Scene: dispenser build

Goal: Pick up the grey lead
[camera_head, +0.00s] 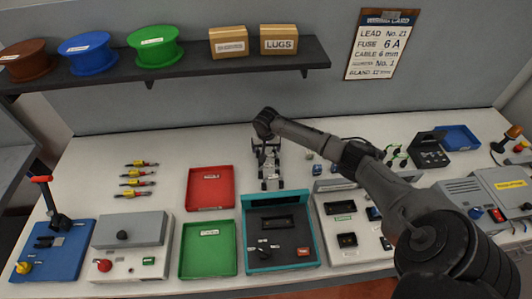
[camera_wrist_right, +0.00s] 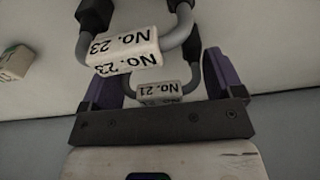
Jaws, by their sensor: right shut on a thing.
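My right gripper (camera_head: 271,184) points down at the back middle of the white bench, just behind the teal tray. In the right wrist view its purple fingers (camera_wrist_right: 162,80) are on either side of a grey lead (camera_wrist_right: 192,80) with a white tag reading No. 21, and it is shut on this lead. Another grey lead (camera_wrist_right: 124,48) with a tag reading No. 23 lies right beside it and partly overlaps it in the picture. I cannot tell whether the held lead is clear of the bench. My left gripper is not in view.
A grey panel box (camera_head: 345,254) is to the right. A card (camera_head: 382,45) on the wall reads LEAD No. 21.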

